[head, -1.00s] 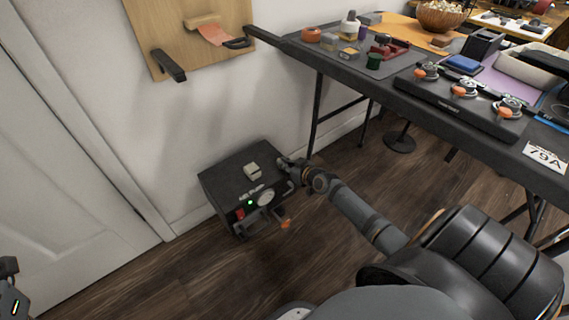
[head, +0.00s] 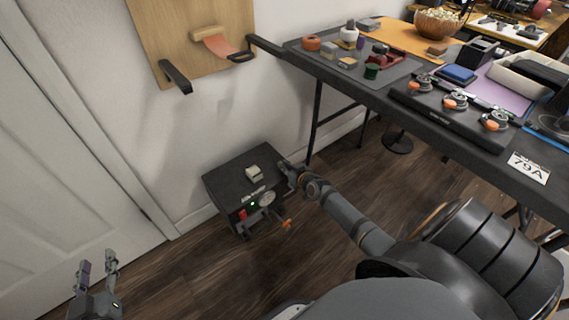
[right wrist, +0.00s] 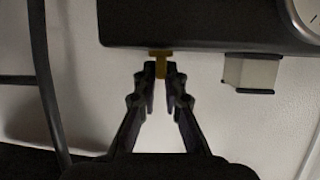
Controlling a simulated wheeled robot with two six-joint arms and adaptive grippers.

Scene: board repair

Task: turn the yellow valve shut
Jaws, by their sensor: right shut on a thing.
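The yellow valve (right wrist: 160,64) shows in the right wrist view as a small yellow piece at the edge of a dark box (right wrist: 205,28). My right gripper (right wrist: 160,76) has its fingertips closed around the valve. In the head view the box (head: 228,190) stands on the floor by the wall, with a round gauge (head: 267,199) and a green light on its front. My right gripper (head: 287,168) is at the box's right side there and the valve is hidden. My left gripper (head: 97,264) is at the lower left, fingers apart and empty.
A grey table (head: 400,98) with tools and parts stands at the right. A white door (head: 60,170) is at the left. The floor before the box is clear.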

